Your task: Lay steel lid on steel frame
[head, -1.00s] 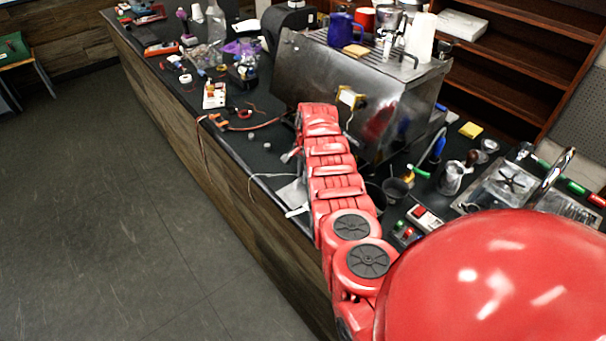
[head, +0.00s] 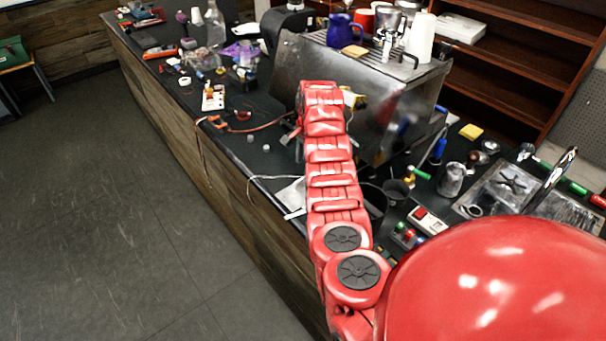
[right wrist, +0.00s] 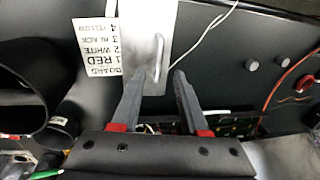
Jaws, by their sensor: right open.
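A flat steel plate with a raised bar handle, which looks like the steel lid (right wrist: 165,22), lies on the dark counter in the right wrist view, beside a printed card (right wrist: 97,48). In the head view the plate seems to be the pale piece near the counter's front edge (head: 289,193). My right gripper (right wrist: 160,74) is open and empty, its left fingertip close to the handle; contact cannot be told. In the head view my red arm hides most of this gripper. The steel frame is not clearly made out; a green circuit board (right wrist: 235,128) shows beyond the fingers. My left gripper is out of view.
The steel brewer (head: 382,105) stands behind my arm. A dark cup (head: 396,191) and a red-and-white switch box (head: 427,221) are to its right. Thin cables cross the counter, one near the plate. Shelves (head: 520,70) stand behind.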

